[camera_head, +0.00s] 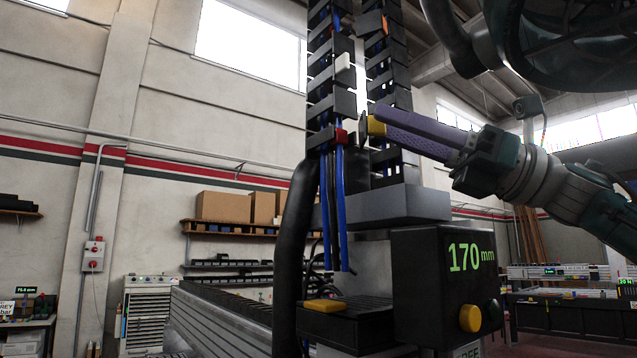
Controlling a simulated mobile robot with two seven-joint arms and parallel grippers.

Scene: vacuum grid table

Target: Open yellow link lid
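The yellow link lid (376,126) shows as a small yellow block at the right-hand column of black chain links (390,85). My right gripper (377,118) comes in from the right with long purple fingers. Its fingertips are at the yellow block and overlap it in the view. I cannot tell whether they touch it, or whether the fingers are apart or shut. The fingers hide part of the chain behind them. The lid looks to be at the chain, but its hinge side is hidden. My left gripper is not in view.
A white lid (343,62), a red lid (341,136) and an orange piece (386,24) sit along the chain columns. Blue cables (342,210) hang below. A black box (440,275) reading 170 mm stands under the chain. A yellow piece (323,305) lies lower left.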

